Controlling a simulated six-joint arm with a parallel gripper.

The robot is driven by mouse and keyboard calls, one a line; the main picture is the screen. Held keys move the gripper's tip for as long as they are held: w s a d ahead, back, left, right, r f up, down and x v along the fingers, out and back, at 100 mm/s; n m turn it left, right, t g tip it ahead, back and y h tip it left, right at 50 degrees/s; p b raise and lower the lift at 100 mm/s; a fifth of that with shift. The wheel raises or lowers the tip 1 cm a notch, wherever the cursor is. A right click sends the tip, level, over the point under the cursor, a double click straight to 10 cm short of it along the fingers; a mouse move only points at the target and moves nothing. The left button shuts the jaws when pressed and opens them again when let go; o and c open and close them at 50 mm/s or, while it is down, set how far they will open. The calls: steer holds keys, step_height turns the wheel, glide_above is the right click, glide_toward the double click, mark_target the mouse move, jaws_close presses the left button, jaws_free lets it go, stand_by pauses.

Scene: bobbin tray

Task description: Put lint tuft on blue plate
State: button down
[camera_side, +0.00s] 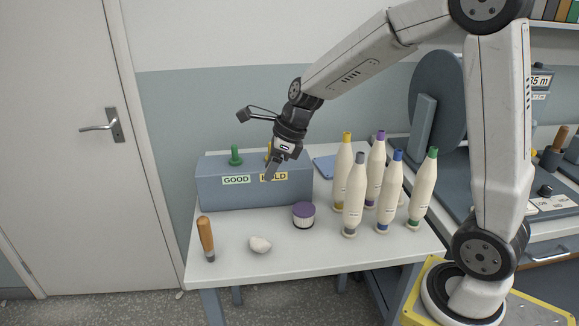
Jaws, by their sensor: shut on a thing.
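The lint tuft (260,244), a small off-white lump, lies on the white table near its front edge. The blue plate (325,166) lies flat at the back of the table, right of the grey-blue box and partly hidden by the bottles. My gripper (269,175) points down in front of the HOLD end of that box, well above and behind the tuft and apart from it. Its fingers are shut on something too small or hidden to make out. A yellow peg (268,149) shows just beside the fingers; whether they touch it I cannot tell.
The box (212,190) has a green peg (236,155) above its GOOD label. A purple-topped white jar (303,215) is right of the tuft. Several tall bobbins (354,200) stand at right. The front middle is clear.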

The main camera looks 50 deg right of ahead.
steer(key=w+d+m, duration=0.1)
steer(key=d, duration=0.4)
steer(key=w+d+m+h, duration=0.1)
steer(key=w+d+m, duration=0.1)
steer(key=d, duration=0.4)
steer(key=w+d+m, duration=0.1)
steer(key=w+d, duration=0.1)
steer(key=d, duration=0.3)
steer(key=shift+w+d+r+m+t+h, duration=0.2)
steer(key=shift+d+m+t+h, duration=0.1)
steer(key=shift+d+t, duration=0.1)
steer(key=s+d+m+h, duration=0.2)
steer(key=d+m, duration=0.2)
steer(key=d, duration=1.3)
glide_above(328, 168)
steer(key=s, duration=0.1)
step_height(328, 168, down, 6)
steer(key=f, duration=0.1)
steer(key=shift+s+a+f, duration=0.15)
steer(key=shift+s, duration=0.05)
steer(key=shift+m, duration=0.4)
steer(key=shift+a+m+h, duration=0.15)
steer(key=shift+m+h, duration=0.15)
steer(key=shift+m, duration=1)
steer(key=shift+f, duration=5)
